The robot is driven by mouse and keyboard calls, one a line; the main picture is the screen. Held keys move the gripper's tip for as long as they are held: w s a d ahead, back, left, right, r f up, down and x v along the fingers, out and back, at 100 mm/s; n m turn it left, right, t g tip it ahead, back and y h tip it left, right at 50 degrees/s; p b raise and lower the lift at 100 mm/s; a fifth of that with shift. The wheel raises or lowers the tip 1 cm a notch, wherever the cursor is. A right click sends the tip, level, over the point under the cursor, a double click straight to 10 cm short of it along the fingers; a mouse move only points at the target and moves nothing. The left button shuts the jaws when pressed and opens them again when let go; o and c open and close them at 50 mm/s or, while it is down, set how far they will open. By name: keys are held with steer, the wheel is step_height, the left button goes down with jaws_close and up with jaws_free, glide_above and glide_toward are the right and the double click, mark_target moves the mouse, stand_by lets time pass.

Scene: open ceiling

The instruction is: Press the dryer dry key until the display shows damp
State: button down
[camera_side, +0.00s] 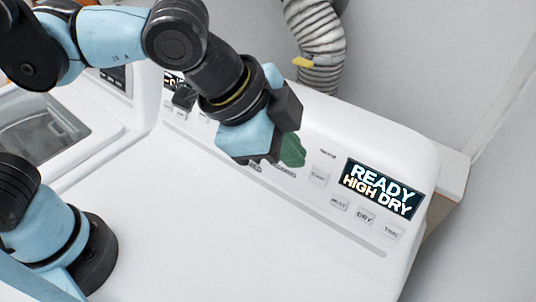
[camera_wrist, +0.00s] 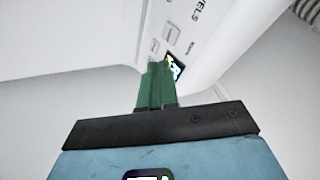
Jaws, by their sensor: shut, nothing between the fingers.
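The dryer's control panel has a display (camera_side: 382,188) at its right end reading "READY HIGH DRY". The dry key (camera_side: 365,215) is a small pale key labelled "DRY" just below the display. It sits between a key on its left (camera_side: 339,203) and the time key (camera_side: 393,231) on its right. My gripper (camera_side: 292,152) has green fingers, shut and empty, and is over the panel to the left of the start key (camera_side: 319,176), apart from the dry key. In the wrist view the green fingers (camera_wrist: 156,86) are together and partly cover a small display (camera_wrist: 174,68).
A second, partly hidden display (camera_side: 174,80) and small keys are at the panel's left. A ribbed grey duct (camera_side: 316,45) with a yellow clamp rises behind the dryer. Another machine with a glass lid (camera_side: 45,130) stands at left. The dryer top (camera_side: 215,235) is clear.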

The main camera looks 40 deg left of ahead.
steer(key=s+d+m, duration=0.3)
steer(key=s+d, duration=0.1)
steer(key=d, duration=0.3)
steer(key=shift+r+m+g+h, duration=0.25)
steer(key=shift+m+g+h, duration=0.05)
glide_toward(366, 221)
step_height(366, 221, down, 3)
steer(key=s+d, duration=0.2)
steer(key=shift+w+f, duration=0.3)
steer(key=shift+w, duration=0.4)
steer(key=shift+w+f, duration=0.3)
steer(key=shift+w, duration=0.35)
steer(key=shift+w+f, duration=0.3)
steer(key=shift+w, duration=0.4)
steer(key=shift+w, duration=0.1)
